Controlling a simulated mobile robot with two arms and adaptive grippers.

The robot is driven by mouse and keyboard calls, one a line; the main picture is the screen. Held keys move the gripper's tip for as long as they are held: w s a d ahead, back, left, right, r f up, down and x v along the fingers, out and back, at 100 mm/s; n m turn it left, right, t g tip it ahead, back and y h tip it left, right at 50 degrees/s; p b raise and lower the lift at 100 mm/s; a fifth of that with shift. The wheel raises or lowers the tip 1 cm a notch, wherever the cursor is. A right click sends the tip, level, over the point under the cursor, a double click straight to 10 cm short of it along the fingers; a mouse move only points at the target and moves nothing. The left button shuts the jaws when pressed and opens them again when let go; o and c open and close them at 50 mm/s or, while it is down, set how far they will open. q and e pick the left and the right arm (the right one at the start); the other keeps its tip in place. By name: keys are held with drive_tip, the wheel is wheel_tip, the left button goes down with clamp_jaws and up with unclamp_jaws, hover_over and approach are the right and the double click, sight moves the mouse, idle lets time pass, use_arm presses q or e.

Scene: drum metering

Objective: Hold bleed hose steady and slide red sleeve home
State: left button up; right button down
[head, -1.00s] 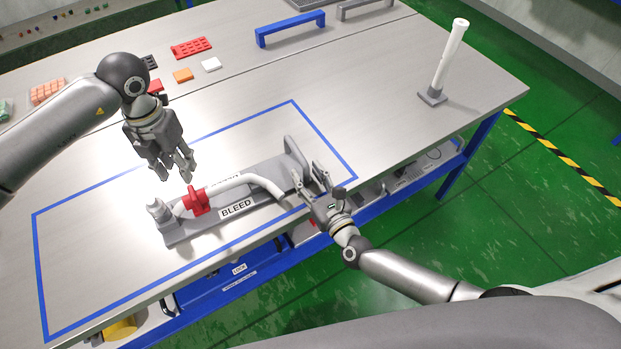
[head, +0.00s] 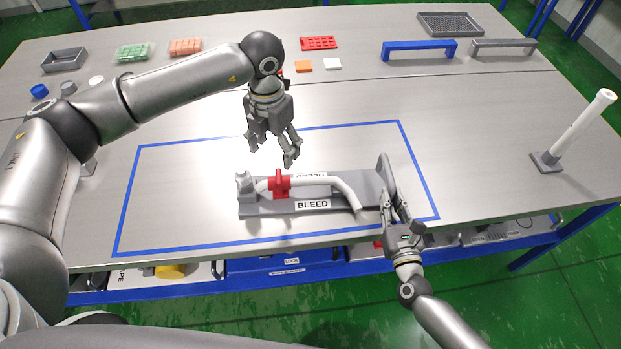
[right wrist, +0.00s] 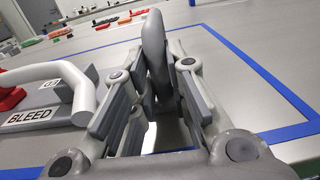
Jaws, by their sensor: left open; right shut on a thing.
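The grey fixture (head: 265,208), labelled BLEED, lies inside the blue outline. Its grey stub (head: 243,182) is at the left end. The white bleed hose (head: 346,190) runs right from the stub side and curves down to a free end. The red sleeve (head: 280,186) sits around the hose near the stub. My left gripper (head: 271,157) is open and empty above and behind the sleeve. My right gripper (head: 395,205) is shut on the grey upright handle (head: 384,168) at the fixture's right end. In the right wrist view the handle (right wrist: 154,50) stands between the fingers.
A white post on a grey foot (head: 548,160) stands at the right. Blue (head: 420,48) and grey (head: 503,45) bar handles, a red rack (head: 318,43) and small blocks lie at the back. The table inside the outline is clear left of the fixture.

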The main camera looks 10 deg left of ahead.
sight(310, 179)
use_arm(q)
wheel_tip(310, 179, down, 12)
drive_tip(key=m, duration=1.1)
idle(0.4)
drive_tip(key=c, duration=1.5)
drive_tip(key=shift+o, duration=0.2)
drive_tip(key=d, duration=0.2)
drive_tip(key=w+d, duration=0.1)
drive_tip(key=d, duration=0.4)
drive_tip(key=shift+w, duration=0.4)
drive_tip(key=shift+d+r, duration=0.1)
drive_tip(key=shift+d, duration=0.05)
use_arm(e)
drive_tip(key=shift+a, duration=0.15)
